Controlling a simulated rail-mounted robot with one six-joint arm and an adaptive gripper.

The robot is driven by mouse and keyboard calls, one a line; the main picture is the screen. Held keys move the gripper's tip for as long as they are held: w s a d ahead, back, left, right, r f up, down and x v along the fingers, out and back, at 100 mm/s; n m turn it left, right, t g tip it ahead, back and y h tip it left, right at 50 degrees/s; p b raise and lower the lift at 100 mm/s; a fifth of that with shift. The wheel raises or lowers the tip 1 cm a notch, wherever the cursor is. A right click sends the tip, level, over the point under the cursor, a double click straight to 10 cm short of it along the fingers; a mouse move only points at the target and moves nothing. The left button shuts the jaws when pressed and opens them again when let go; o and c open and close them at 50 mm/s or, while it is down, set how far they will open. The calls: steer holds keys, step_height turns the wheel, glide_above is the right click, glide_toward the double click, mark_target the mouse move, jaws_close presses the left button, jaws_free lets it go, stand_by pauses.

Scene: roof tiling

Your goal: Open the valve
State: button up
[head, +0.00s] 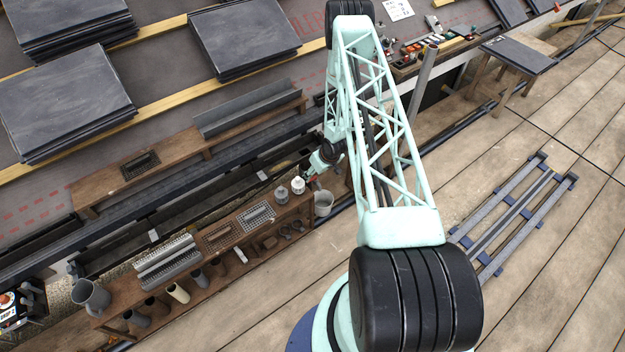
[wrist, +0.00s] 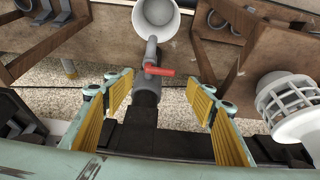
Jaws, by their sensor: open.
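The valve's red lever handle (wrist: 158,71) shows in the wrist view, lying crosswise over a grey vertical pipe (wrist: 149,88). A pale round funnel or cup mouth (wrist: 156,14) is above it in the picture. My gripper (wrist: 163,100) is open and empty, its yellow-padded fingers on either side of the pipe, with the handle between and just beyond the fingertips. No contact with the handle shows.
Stacked slates (head: 65,100) lie on the roof at left. The planked deck at right is mostly free.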

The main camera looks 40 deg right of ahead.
mark_target(312, 179)
steer(key=shift+b+x, duration=0.8)
steer(key=shift+x, duration=2.5)
steer(key=c, duration=0.8)
